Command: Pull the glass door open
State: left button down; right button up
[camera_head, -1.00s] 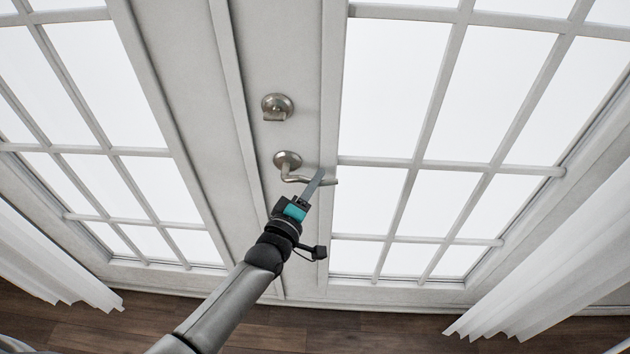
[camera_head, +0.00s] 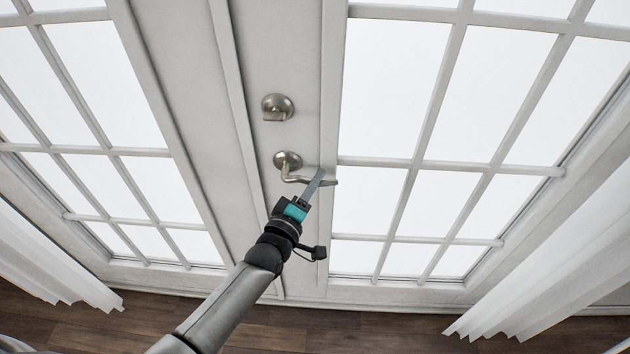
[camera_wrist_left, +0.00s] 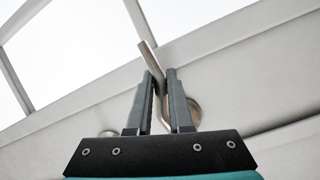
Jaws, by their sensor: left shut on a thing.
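The glass door (camera_head: 332,120) has a white frame with several bright panes and stands shut in the head view. Its metal lever handle (camera_head: 293,178) sticks out to the right from a round rose, below a round deadbolt (camera_head: 277,107). My left gripper (camera_head: 319,178) reaches up from below and its fingers are at the lever's outer part. In the left wrist view the lever (camera_wrist_left: 149,57) passes between the two fingers of the left gripper (camera_wrist_left: 161,78), which are shut on it. The lever's round rose (camera_wrist_left: 194,110) is partly hidden behind a finger. My right gripper is not in view.
A second glazed panel (camera_head: 137,150) stands at the left. White curtains hang at the left (camera_head: 50,262) and right (camera_head: 545,275). The dark wooden floor (camera_head: 330,327) in front of the door is clear where it shows.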

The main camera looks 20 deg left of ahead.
pick_arm(q)
jog(key=shift+s+a+f+m+g+y+p, duration=0.1)
jog(key=shift+a+f+m+g+y+p, duration=0.25)
jog(key=shift+f+m+p, duration=0.55)
jog(key=shift+s+a+f+m+g+y+p, duration=0.1)
jog(key=shift+a+f+m+g+y+p, duration=0.3)
jog(key=shift+m, duration=0.75)
jog(key=shift+a+f+m+g+y+p, duration=0.15)
jog(key=shift+f+m+g+p, duration=0.3)
jog(key=shift+f+m+p, duration=0.5)
jog(key=shift+r, duration=0.2)
